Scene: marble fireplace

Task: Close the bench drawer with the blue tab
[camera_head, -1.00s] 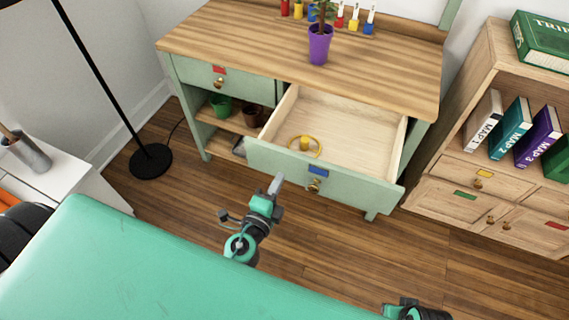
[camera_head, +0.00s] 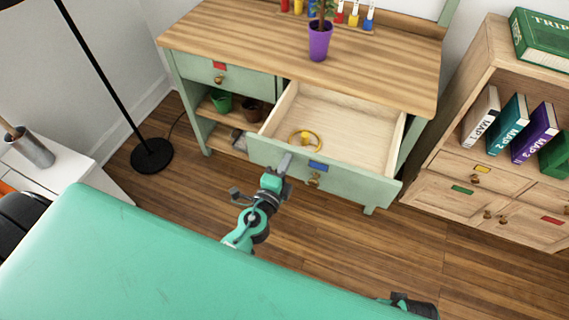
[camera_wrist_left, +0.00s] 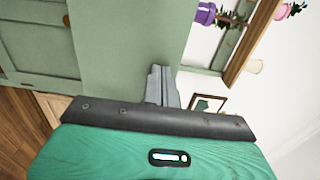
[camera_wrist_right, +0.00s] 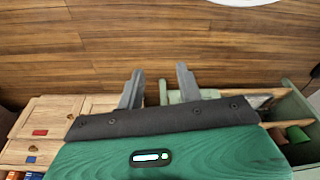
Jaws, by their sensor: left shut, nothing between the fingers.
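The bench (camera_head: 300,52) has a pale green drawer (camera_head: 345,182) pulled well out, with a blue tab (camera_head: 318,165) and a brass knob (camera_head: 313,180) on its front. A yellow ring-shaped object (camera_head: 305,141) lies inside it. My left gripper (camera_head: 284,164) is shut and empty, its tips at the drawer front, left of the blue tab; I cannot tell whether they touch. In the left wrist view its closed fingers (camera_wrist_left: 160,85) point at a green panel. My right gripper (camera_head: 412,305) is low at the bottom edge; its fingers (camera_wrist_right: 158,88) are apart and empty.
A closed drawer with a red tab (camera_head: 219,66) is at the bench's left. A potted plant (camera_head: 318,42) stands on top. A wooden bookcase (camera_head: 480,170) stands right, a floor lamp (camera_head: 151,156) left. Wooden floor (camera_head: 340,240) lies clear before the drawer.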

